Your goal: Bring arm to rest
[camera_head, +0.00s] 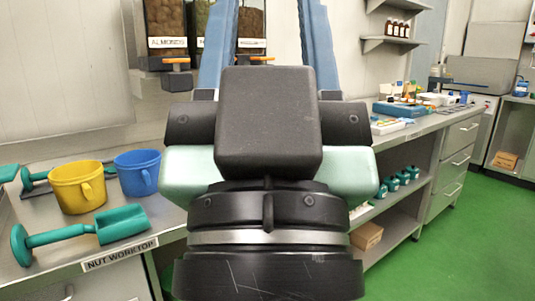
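My arm's end fills the middle of the head view, close to the camera. My gripper (268,122) shows as a black block with pale green sides and a black cylinder with a silver ring below. Two blue bars rise from its black side joints and run out of the top of the picture, with a gap between them. Their tips are cut off, so I cannot see whether they are open or shut, or hold anything. My arm hides the middle of the worktop and the floor behind it.
The nut worktop (110,255) on the left holds a yellow jug (78,190), a blue jug (137,172) and a green scoop (122,224). Dispensers (166,20) hang above. A long counter (430,125) with shelves runs along the right. Green floor (470,250) is free at right.

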